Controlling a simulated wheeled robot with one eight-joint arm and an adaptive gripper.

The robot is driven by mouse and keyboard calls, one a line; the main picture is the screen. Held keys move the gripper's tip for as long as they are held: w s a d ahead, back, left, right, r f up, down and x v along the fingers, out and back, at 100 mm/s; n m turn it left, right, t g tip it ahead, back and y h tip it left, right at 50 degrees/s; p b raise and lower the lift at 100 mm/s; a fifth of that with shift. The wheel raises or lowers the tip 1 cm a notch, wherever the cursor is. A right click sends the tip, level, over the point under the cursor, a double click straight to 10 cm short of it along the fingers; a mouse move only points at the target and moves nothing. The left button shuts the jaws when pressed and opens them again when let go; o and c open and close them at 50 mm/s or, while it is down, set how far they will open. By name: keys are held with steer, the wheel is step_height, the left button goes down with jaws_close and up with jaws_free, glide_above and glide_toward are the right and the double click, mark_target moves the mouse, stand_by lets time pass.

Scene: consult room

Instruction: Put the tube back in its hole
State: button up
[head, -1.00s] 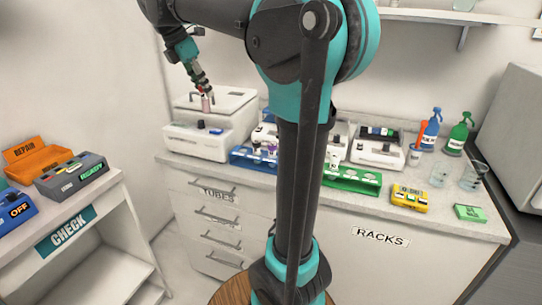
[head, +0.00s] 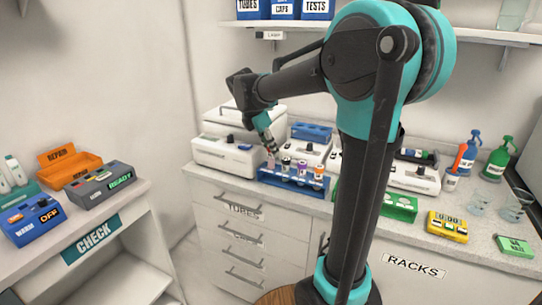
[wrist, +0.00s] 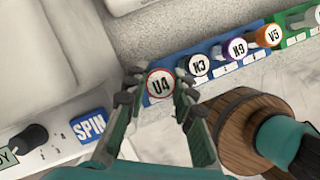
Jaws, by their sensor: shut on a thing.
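My gripper (head: 269,152) is shut on a tube with a pinkish body and a round red-rimmed cap marked U4 (wrist: 160,86). In the head view the tube (head: 271,165) is at the left end of the blue rack (head: 292,184). In the wrist view both fingers are on either side of the U4 cap. Capped tubes marked N3 (wrist: 198,65), N9 (wrist: 237,49) and V5 (wrist: 270,36) stand in the rack to its right. The hole under U4 is hidden, so I cannot tell if the tube's lower end is inside it.
A white lidded machine (head: 222,158) stands behind and left of the rack; the wrist view shows its SPIN label (wrist: 90,126). A green rack (head: 402,208) and a yellow device (head: 447,227) are farther right. The counter's front strip is clear.

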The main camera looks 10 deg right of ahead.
mark_target(271, 169)
steer(key=shift+f, duration=1.45)
steer(key=shift+f, duration=0.35)
steer(key=o, duration=0.7)
steer(key=shift+o, duration=0.2)
steer(key=shift+r, duration=0.1)
steer(key=shift+r, duration=0.35)
steer(key=v, duration=1.2)
steer(key=shift+f, duration=0.1)
